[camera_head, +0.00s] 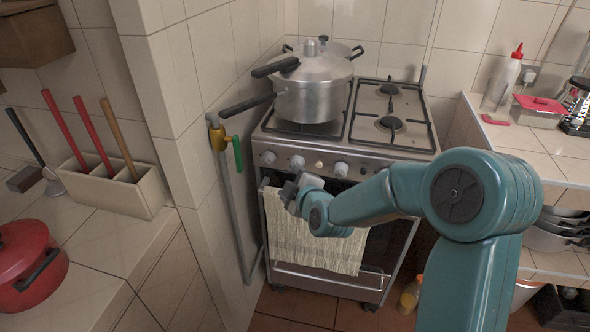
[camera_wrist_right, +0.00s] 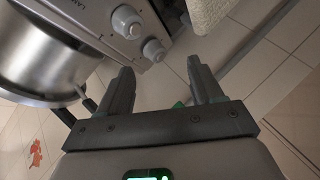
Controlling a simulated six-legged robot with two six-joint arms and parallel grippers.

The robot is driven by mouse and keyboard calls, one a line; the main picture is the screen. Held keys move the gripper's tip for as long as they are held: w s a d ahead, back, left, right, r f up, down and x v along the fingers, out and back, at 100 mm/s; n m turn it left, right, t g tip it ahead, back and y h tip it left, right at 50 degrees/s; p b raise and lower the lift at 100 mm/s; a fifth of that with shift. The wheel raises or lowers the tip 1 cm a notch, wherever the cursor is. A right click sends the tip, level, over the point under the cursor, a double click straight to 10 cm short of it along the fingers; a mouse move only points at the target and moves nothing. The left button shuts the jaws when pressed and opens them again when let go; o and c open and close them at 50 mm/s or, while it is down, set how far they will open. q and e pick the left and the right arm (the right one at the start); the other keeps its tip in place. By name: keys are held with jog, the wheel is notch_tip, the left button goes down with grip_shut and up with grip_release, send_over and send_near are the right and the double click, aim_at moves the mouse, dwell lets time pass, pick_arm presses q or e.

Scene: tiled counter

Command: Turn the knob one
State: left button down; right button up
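The stove (camera_head: 350,120) has a row of light knobs on its front panel. The leftmost knob (camera_head: 268,157) and the second knob (camera_head: 297,161) show in the head view. In the right wrist view, one knob (camera_wrist_right: 153,50) sits near the panel's end and another knob (camera_wrist_right: 126,22) is farther along. My right gripper (camera_head: 298,186) is in front of the stove, just below the second knob. In the wrist view its two fingers (camera_wrist_right: 160,77) are apart with nothing between them, short of the nearer knob. My left gripper is not in view.
A pressure cooker (camera_head: 313,90) stands on the left burners, its handles reaching left. A towel (camera_head: 290,235) hangs on the oven rail. A grey pipe with a yellow valve (camera_head: 217,138) runs down the wall left of the stove. Side counters flank it.

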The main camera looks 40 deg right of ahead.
jog(key=s+d+r+m+h, duration=0.3)
jog(key=d+m+h, duration=0.35)
jog(key=m, duration=1.05)
jog(key=s+a+f+m+g+h+p, duration=0.1)
jog(key=a+f+m+h, duration=0.15)
jog(key=a, duration=0.35)
jog(key=s+a+f+m+h+p, duration=0.1)
jog(key=s+a+f+p, duration=0.15)
jog(key=a, duration=0.45)
jog(key=x, duration=1.1)
jog(key=p+x, duration=0.1)
jog(key=x, duration=0.5)
jog(key=shift+w+a+f, duration=0.25)
jog(key=shift+w+f, duration=0.05)
jog(key=shift+f, duration=0.1)
jog(key=c, duration=1.1)
